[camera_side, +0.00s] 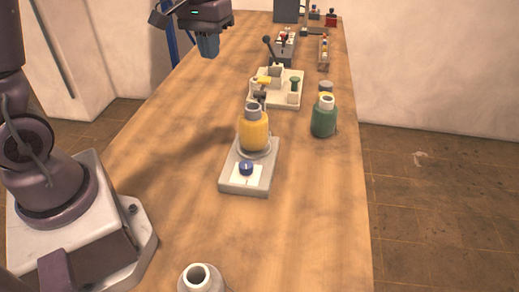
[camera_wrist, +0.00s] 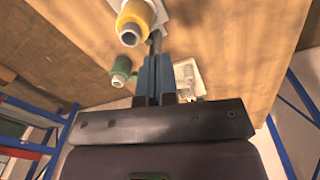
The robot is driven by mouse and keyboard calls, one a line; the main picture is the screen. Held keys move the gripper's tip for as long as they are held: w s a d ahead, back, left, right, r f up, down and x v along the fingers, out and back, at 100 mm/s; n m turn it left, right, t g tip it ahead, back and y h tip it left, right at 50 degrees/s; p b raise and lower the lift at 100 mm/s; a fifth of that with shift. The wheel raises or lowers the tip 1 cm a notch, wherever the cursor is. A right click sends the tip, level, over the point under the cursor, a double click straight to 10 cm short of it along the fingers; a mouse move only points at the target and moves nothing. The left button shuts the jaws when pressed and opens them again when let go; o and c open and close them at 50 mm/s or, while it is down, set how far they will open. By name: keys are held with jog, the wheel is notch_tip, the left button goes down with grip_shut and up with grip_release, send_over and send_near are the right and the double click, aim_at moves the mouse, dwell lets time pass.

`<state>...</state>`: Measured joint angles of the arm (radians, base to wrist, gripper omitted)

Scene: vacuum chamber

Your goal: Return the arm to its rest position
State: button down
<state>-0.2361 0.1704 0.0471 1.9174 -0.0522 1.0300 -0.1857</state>
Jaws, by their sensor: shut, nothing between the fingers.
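My gripper (camera_side: 208,45) hangs above the far left part of the wooden table in the side view, its blue fingers pointing down. In the wrist view the fingers of my gripper (camera_wrist: 155,75) are together with nothing between them. A yellow bottle (camera_side: 253,130) stands on a pale base with a blue knob (camera_side: 246,168) at the middle of the table, apart from my gripper. The yellow bottle also shows at the top of the wrist view (camera_wrist: 140,14).
A green bottle (camera_side: 324,118) stands right of the yellow one. A pale fixture (camera_side: 268,92) with a yellow part and a lever box (camera_side: 283,48) stand farther back. A grey-necked container (camera_side: 200,279) is at the front. The table's left side (camera_side: 165,150) is clear.

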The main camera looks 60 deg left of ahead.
jog(key=s+d+r+m+t, duration=0.2)
jog(key=s+d+r, duration=0.1)
jog(key=s, duration=0.4)
jog(key=s+d+r+m+t, duration=0.3)
jog(key=s+d, duration=0.3)
jog(key=s, duration=0.1)
jog(key=shift+s+r+m, duration=0.25)
jog(key=shift+s+m, duration=0.05)
jog(key=shift+s, duration=0.1)
